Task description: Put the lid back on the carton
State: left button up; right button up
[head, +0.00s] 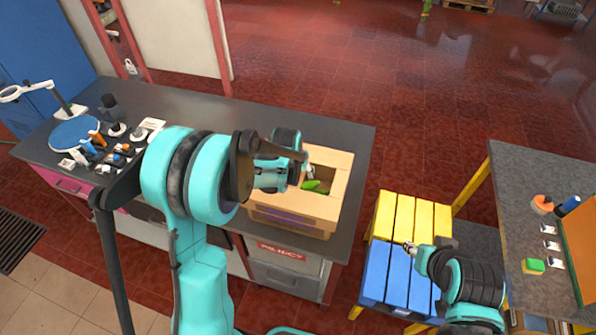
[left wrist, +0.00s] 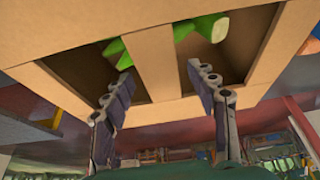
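The open cardboard carton (head: 335,165) stands near the right end of the dark workbench, with green items (head: 311,185) inside. In the left wrist view, the carton (left wrist: 60,20) shows two openings split by a cardboard strip (left wrist: 150,65), with green pieces (left wrist: 200,28) in them. My left gripper (head: 298,167) is over the carton. In the left wrist view its fingers (left wrist: 160,75) are spread apart, in front of the openings; whether they touch the carton is unclear. My right gripper (head: 408,247) is small, above the slatted stool; its opening cannot be made out. I cannot pick out a separate lid.
The workbench (head: 200,105) has a magnifier lamp (head: 45,93) and small tools at its left end. The yellow and blue slatted stool (head: 408,215) stands right of it. A grey table (head: 530,190) with small items and an orange-brown panel (head: 581,235) is at far right.

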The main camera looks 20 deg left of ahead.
pick_arm(q)
jog(key=shift+r, duration=0.25)
jog(key=p+v, duration=0.3)
jog(key=v, duration=1)
jog(key=s+r+t, duration=0.1)
jog(key=s+r, duration=0.1)
jog(key=s, duration=0.8)
jog(key=s+r+t, duration=0.1)
jog(key=s+r, duration=0.1)
jog(key=s, duration=0.8)
jog(key=shift+s+r+t, duration=0.25)
jog(key=shift+r+t, duration=0.05)
jog(key=shift+t, duration=0.1)
jog(key=shift+w, duration=0.1)
